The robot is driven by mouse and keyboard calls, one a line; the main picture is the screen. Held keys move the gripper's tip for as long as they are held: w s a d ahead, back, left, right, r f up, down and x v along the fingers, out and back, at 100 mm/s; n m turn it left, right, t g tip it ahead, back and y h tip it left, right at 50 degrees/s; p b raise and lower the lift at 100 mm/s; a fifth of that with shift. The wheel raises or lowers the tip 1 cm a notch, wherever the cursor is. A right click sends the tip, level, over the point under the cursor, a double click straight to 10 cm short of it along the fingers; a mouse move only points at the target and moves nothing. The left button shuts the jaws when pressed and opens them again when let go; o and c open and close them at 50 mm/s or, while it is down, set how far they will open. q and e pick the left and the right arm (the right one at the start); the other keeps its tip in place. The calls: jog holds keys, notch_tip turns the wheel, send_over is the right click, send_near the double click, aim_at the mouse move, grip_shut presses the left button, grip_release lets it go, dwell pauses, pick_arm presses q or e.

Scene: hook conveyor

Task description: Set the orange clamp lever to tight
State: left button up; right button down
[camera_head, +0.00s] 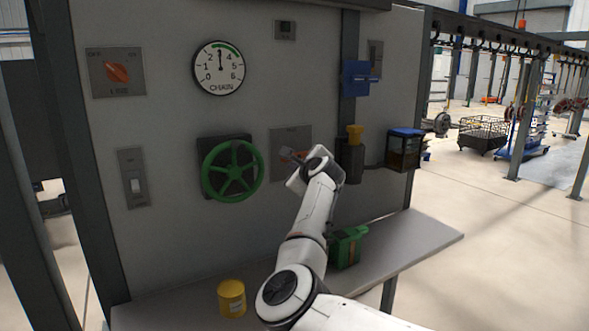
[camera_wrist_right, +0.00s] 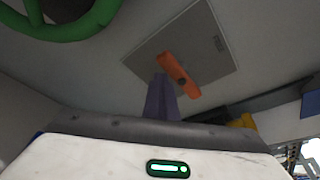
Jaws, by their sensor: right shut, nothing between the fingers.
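The orange clamp lever (camera_wrist_right: 180,75) is a short bar with a dark pivot, mounted on a grey square plate (camera_wrist_right: 219,58) in the right wrist view. It lies slanted across the plate. In the head view the plate (camera_head: 290,134) is right of the green handwheel, and my right wrist and gripper hide most of the lever. My right gripper (camera_wrist_right: 161,80) is shut and empty, its fingertips close beside the lever's side in the wrist view. I cannot tell whether they touch it. In the head view the gripper (camera_head: 287,155) is in front of the plate. My left gripper is out of view.
The panel also carries a green handwheel (camera_head: 232,170), a gauge (camera_head: 219,68), an orange rotary knob (camera_head: 116,73) and a white switch (camera_head: 135,186). A yellow-topped dark unit (camera_head: 352,160) is right of the plate. A yellow tin (camera_head: 232,298) and green container (camera_head: 346,248) stand on the shelf below.

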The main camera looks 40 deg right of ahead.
jog(key=shift+r, duration=0.45)
jog(key=s+a+f+b, duration=0.1)
jog(key=s+b, duration=0.1)
jog(key=s, duration=0.7)
jog(key=shift+s+a+f, duration=0.2)
jog(key=shift+a+f, duration=0.1)
jog(key=shift+a, duration=0.05)
